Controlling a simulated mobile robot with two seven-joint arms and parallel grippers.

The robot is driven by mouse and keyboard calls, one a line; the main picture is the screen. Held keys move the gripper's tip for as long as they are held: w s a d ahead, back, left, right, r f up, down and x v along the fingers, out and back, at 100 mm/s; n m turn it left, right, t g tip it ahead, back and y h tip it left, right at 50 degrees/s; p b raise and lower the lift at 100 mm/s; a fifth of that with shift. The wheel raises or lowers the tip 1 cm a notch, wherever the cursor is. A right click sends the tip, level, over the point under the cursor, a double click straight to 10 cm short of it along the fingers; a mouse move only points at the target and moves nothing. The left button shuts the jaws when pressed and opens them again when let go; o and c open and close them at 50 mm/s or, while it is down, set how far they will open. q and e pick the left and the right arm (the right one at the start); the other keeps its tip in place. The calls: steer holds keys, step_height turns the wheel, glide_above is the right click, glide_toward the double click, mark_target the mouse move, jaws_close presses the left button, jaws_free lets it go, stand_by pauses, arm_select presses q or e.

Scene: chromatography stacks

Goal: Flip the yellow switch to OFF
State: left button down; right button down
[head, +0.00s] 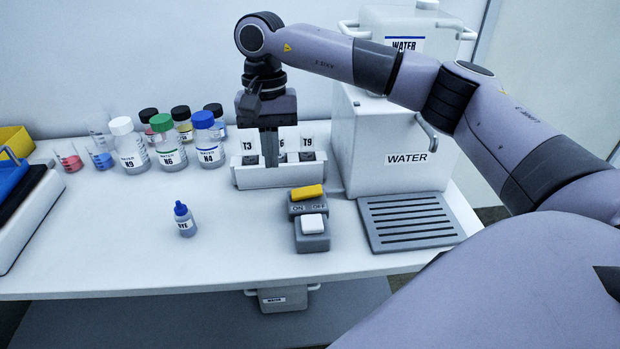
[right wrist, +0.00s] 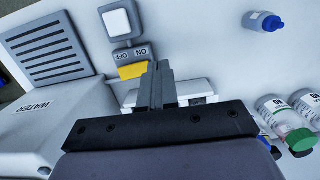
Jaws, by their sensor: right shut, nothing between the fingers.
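The yellow switch (head: 308,192) is a rocker on a grey switch base, behind the ON and OFF labels. Its right end, on the OFF side, looks a little higher than its left end. A white switch (head: 312,223) sits in front of the labels. My right gripper (head: 270,163) is shut and empty, pointing down behind and left of the yellow switch, in front of the tube rack. In the right wrist view the shut fingers (right wrist: 158,70) show beside the yellow switch (right wrist: 133,71); I cannot tell whether they touch it. My left gripper is not in view.
A white rack (head: 285,175) with labelled tubes stands behind the fingers. A WATER container (head: 385,160) and grey slotted tray (head: 410,222) are on the right. A small dye bottle (head: 185,222) stands left. Several lidded bottles are farther back. The front left table is clear.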

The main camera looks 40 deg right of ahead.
mark_target(315, 188)
steer(key=d+r+h, duration=0.2)
steer(key=d+r, duration=0.2)
steer(key=d, duration=0.2)
steer(key=shift+w+d+r, duration=0.15)
steer(key=shift+w+d, duration=0.1)
steer(key=shift+w, duration=0.05)
steer(key=f, duration=0.4)
steer(key=s+d+f, duration=0.1)
steer(key=f, duration=0.4)
steer(key=d+f+b, duration=0.1)
steer(key=f, duration=0.4)
steer(key=shift+s, duration=0.15)
steer(key=shift+s+d+f, duration=0.1)
steer(key=shift+d+f, duration=0.05)
steer(key=shift+f, duration=0.15)
steer(key=shift+t+y+b, duration=0.3)
steer(key=shift+b, duration=0.05)
